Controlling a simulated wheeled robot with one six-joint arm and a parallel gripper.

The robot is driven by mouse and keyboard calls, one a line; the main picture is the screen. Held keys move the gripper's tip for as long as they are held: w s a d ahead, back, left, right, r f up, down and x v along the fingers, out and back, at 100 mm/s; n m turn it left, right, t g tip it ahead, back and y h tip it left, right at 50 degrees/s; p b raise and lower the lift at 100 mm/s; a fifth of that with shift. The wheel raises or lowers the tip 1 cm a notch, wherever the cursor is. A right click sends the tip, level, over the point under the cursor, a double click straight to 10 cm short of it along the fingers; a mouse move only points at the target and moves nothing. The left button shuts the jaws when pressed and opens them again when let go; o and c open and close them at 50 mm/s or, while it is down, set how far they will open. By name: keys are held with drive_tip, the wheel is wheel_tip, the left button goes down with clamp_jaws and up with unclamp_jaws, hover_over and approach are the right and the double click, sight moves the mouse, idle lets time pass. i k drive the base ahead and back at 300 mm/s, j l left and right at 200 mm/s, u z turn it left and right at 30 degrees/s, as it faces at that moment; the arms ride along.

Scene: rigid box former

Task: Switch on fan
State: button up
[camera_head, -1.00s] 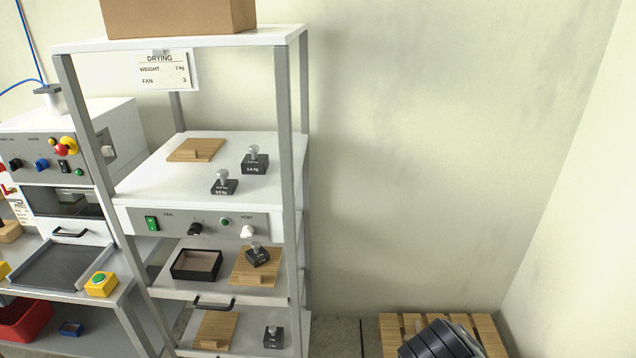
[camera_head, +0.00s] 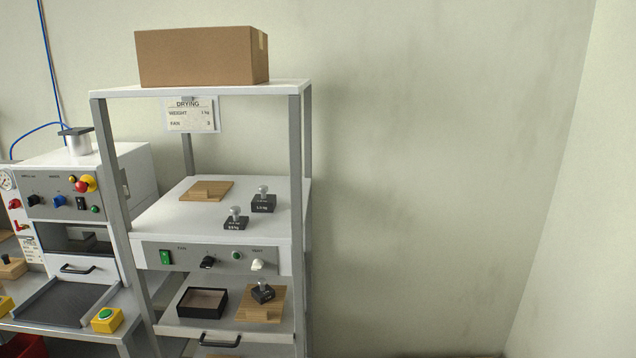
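The drying rack's control panel (camera_head: 212,272) is a grey strip on the front of the white shelf unit. At its left end is a green rocker switch (camera_head: 166,257); which way it is pressed is too small to tell. To its right is a black knob (camera_head: 207,262), with small lettering, blurred now, above and left of it that read FAN earlier. Further right are a small round green lamp or button (camera_head: 236,255) and a white knob (camera_head: 257,265) under a vent label. A card (camera_head: 190,116) above reads DRYING, with WEIGHT and FAN lines. My gripper is not in view.
A cardboard box (camera_head: 200,56) stands on the top shelf. Weights (camera_head: 263,200) and a wooden board (camera_head: 207,191) lie on the shelf above the panel. A black tray (camera_head: 202,302) sits below. A machine (camera_head: 85,190) stands at left. The wall at right is bare.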

sight(165, 257)
drive_tip(key=l, duration=0.15)
drive_tip(key=u, duration=1.35)
drive_tip(key=i+j+z, duration=0.6)
drive_tip(key=z, duration=0.15)
drive_tip(key=i+j, duration=0.05)
drive_tip(key=i, duration=0.05)
